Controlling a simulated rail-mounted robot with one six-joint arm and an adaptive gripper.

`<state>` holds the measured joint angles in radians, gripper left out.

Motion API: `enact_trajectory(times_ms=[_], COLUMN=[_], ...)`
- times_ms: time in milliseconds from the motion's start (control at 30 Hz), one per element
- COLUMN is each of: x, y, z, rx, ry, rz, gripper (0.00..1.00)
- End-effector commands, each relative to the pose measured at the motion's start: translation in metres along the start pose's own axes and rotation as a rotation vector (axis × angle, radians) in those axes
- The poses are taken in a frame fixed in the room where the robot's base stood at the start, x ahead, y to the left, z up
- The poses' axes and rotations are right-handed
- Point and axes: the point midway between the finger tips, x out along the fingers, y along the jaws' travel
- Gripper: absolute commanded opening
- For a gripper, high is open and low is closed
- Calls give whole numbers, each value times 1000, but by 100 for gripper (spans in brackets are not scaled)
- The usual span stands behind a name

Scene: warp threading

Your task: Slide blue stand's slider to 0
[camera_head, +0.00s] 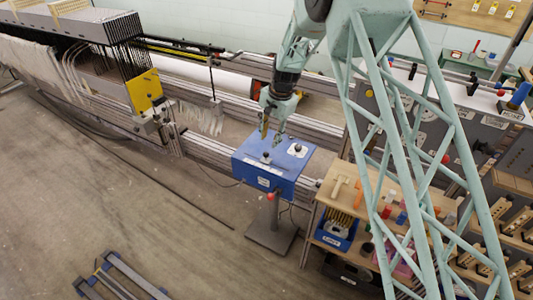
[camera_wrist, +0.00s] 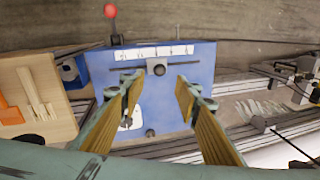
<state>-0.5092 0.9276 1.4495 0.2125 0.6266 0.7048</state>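The blue stand (camera_head: 250,172) is a blue box on a grey post in the head view. Its blue top (camera_wrist: 200,72) fills the middle of the wrist view. The slider (camera_wrist: 157,67) is a dark block with a round knob on a thin horizontal rail, near the middle of its travel. A white scale strip (camera_wrist: 150,52) with several marks runs beside the rail; its figures are too small to read. My gripper (camera_head: 271,137) is over the stand, pointing down. In the wrist view my gripper (camera_wrist: 160,84) is open and empty, its fingertips apart on either side of the slider.
A red ball-ended lever (camera_wrist: 110,12) stands at the box's edge. A wooden bench (camera_head: 340,192) with small tools is right of the stand. Metal loom rails (camera_head: 210,150) run behind it. Open floor (camera_head: 130,210) lies at the left.

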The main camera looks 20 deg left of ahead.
Motion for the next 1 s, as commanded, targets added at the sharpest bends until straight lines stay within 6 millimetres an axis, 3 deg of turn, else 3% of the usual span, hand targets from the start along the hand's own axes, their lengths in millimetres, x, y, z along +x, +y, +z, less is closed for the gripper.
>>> enact_trajectory(times_ms=[600,1000], x=[73,98], y=[0,0], z=[0,0], rx=[0,0], ry=[-1,-1], rz=[1,0], gripper=[30,30])
